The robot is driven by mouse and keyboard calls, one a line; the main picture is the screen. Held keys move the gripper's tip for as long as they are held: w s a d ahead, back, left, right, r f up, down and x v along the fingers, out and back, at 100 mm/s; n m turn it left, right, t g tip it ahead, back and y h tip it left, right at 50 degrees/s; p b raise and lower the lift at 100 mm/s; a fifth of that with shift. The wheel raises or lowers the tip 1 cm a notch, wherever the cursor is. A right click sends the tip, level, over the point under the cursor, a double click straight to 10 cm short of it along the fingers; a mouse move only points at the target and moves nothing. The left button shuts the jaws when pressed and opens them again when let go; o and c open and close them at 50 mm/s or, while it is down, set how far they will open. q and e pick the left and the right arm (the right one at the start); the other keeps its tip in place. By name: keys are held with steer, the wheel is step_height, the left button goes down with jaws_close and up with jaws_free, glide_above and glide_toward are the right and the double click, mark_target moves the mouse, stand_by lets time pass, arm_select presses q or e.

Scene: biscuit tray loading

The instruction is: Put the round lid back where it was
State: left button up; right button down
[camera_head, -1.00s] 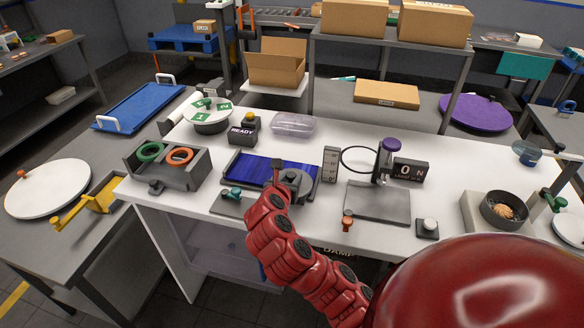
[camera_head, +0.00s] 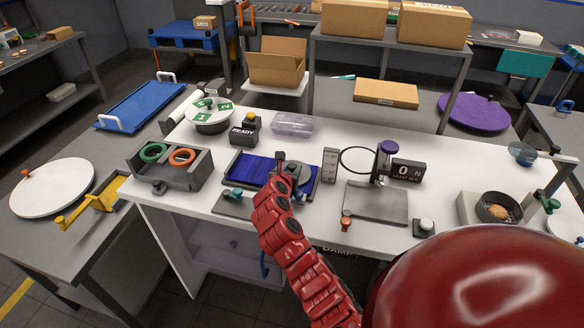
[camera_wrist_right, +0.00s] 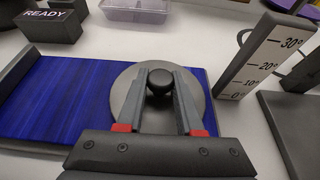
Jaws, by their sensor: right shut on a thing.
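A grey round lid (camera_wrist_right: 193,84) with a black knob (camera_wrist_right: 159,82) shows in the right wrist view. It overlaps the right end of a blue panel (camera_wrist_right: 60,105). My right gripper (camera_wrist_right: 160,84) is shut on the knob, one finger on each side. In the head view my right gripper (camera_head: 284,172) covers part of the lid (camera_head: 301,176) over the blue panel (camera_head: 245,167). I cannot tell whether the lid touches the panel. My left gripper is not in view.
A scale post (camera_head: 330,165) stands just right of the lid, with a grey plate (camera_head: 372,203) beyond it. A READY box (camera_head: 243,131) and a clear tub (camera_head: 293,125) stand behind. A grey holder (camera_head: 180,183) with two rings is left.

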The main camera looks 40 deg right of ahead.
steer(key=c, duration=0.5)
jaws_free()
steer(key=shift+f, duration=0.15)
steer(key=shift+c, duration=0.2)
steer(key=shift+r, duration=0.2)
steer(key=b+v, duration=0.2)
steer(key=v, duration=1)
steer(key=shift+f, duration=0.1)
